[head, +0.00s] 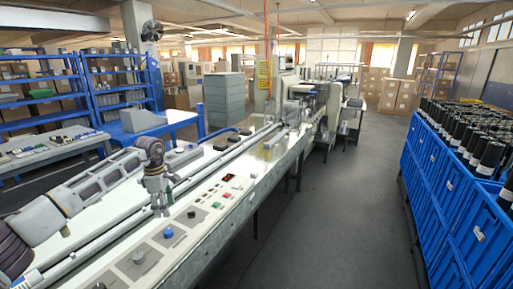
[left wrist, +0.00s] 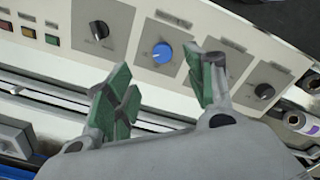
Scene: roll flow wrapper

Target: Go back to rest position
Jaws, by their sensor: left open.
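My left gripper (head: 162,209) hangs above the control panel of the long machine, fingers pointing down. In the left wrist view, its two green-padded fingers (left wrist: 165,95) are spread apart with nothing between them. A blue knob (left wrist: 162,53) shows between and beyond the fingertips. The same blue knob (head: 168,232) is just below and right of the gripper in the head view. The fingers look apart from the panel, though the exact gap is hard to judge. My right gripper is not in view.
The control panel (head: 200,218) carries dark knobs (head: 138,257) and coloured buttons (head: 227,196). Blue crates (head: 473,215) filled with dark rolls stand on the right. The grey floor (head: 330,220) between is clear. Blue shelves (head: 120,78) stand at the back left.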

